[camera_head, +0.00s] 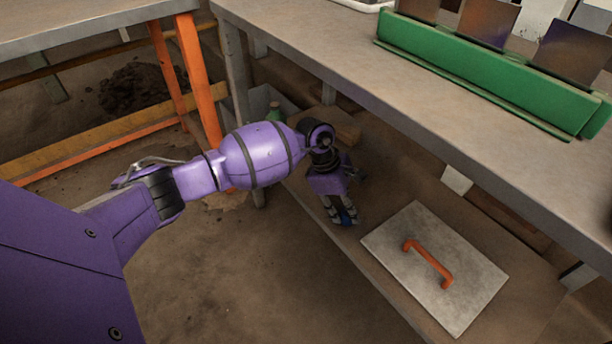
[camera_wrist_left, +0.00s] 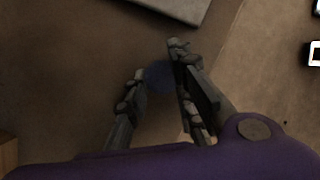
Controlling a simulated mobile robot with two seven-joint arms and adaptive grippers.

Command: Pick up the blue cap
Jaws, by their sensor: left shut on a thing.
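The blue cap (camera_head: 346,216) is small and shows between the fingertips of my left gripper (camera_head: 343,219), low at the shelf under the grey table. In the left wrist view the cap (camera_wrist_left: 159,77) is a dark blue round shape between the two fingers of the left gripper (camera_wrist_left: 158,76). The fingers are shut on it and partly cover it. I cannot tell whether the cap still touches the shelf. My right gripper is not in view.
A grey plate with an orange handle (camera_head: 470,270) lies on the shelf right of my left gripper. The tabletop (camera_head: 330,45) overhangs the shelf and carries a green rack (camera_head: 480,75). A green bottle (camera_head: 274,112) stands behind the arm. An orange table leg (camera_head: 197,80) rises at left.

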